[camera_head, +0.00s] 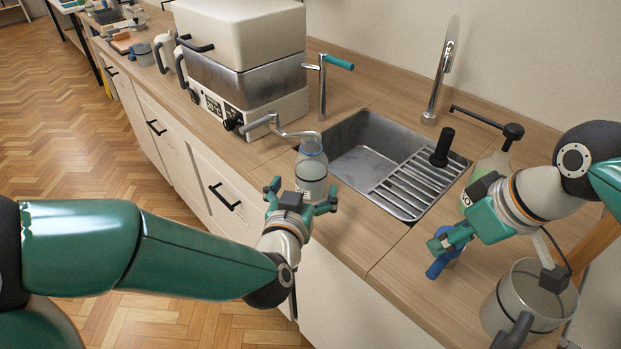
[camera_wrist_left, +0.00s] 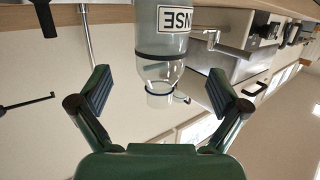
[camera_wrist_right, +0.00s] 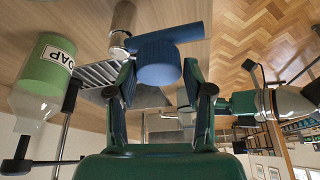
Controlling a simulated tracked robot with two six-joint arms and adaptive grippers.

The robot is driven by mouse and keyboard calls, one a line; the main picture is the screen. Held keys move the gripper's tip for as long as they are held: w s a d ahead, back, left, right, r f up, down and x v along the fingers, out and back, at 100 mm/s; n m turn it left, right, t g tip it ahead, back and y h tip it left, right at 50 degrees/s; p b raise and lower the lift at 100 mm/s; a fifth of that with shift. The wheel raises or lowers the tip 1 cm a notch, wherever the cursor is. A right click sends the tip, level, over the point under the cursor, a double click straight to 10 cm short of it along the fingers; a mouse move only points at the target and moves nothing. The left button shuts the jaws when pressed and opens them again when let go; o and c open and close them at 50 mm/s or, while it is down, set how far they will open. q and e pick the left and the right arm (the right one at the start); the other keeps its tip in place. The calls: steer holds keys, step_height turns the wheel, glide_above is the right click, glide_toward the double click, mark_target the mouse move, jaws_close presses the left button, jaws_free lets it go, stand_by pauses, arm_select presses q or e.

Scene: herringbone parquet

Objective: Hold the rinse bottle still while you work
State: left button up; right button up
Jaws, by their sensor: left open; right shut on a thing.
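The rinse bottle (camera_head: 312,178) is clear with a dark band at its neck. It stands upright on the counter, left of the sink. In the left wrist view it hangs upside down with part of its label showing (camera_wrist_left: 167,42). My left gripper (camera_head: 302,192) is open in front of the bottle. Its fingers (camera_wrist_left: 160,90) are spread to either side of the bottle's neck in that view, with no visible contact. My right gripper (camera_head: 447,243) is shut on a blue ribbed cap-like piece (camera_wrist_right: 158,62) with a blue tube, held over the counter at the right.
The sink (camera_head: 365,150) with a drain rack (camera_head: 415,188) lies between the grippers. A soap bottle (camera_wrist_right: 48,68) stands beside my right gripper. A clear jug (camera_head: 530,300) is at front right. A boxy appliance (camera_head: 245,70) and a tap (camera_head: 440,75) stand behind.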

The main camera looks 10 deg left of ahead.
mark_target(312, 172)
arm_select(q)
steer(key=shift+w+f, duration=0.2)
steer(key=shift+w, duration=0.8)
steer(key=shift+w+f, duration=0.25)
steer(key=shift+w, duration=0.6)
steer(key=shift+w+f, duration=0.3)
steer(key=shift+w, duration=0.5)
steer(key=shift+w+f, duration=0.25)
steer(key=shift+w, duration=0.6)
